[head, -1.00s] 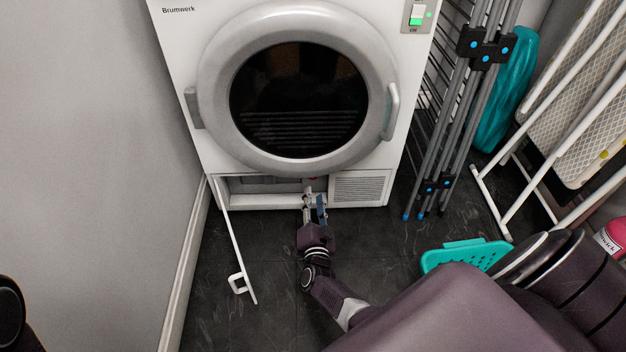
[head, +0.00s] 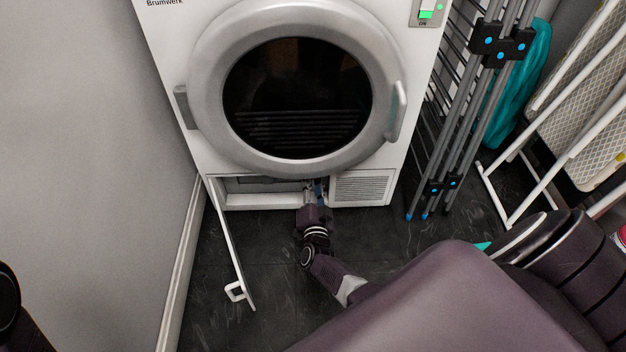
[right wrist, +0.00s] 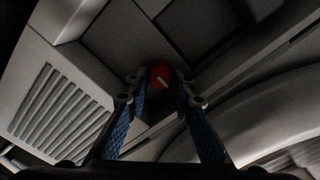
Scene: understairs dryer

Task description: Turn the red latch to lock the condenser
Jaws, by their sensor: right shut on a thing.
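In the head view my right gripper (head: 318,187) reaches into the low opening of the white dryer (head: 175,95) and hides the latch. The condenser (head: 258,185) shows as a grey front inside that opening, left of the gripper. My left gripper is not in view.
The white flap (head: 231,245) hangs open left of my right arm. A vent grille (head: 360,188) is right of the opening. A folded drying rack (head: 462,120) and an ironing board (head: 590,110) stand at the right. Dark floor (head: 265,265) is clear between flap and arm.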

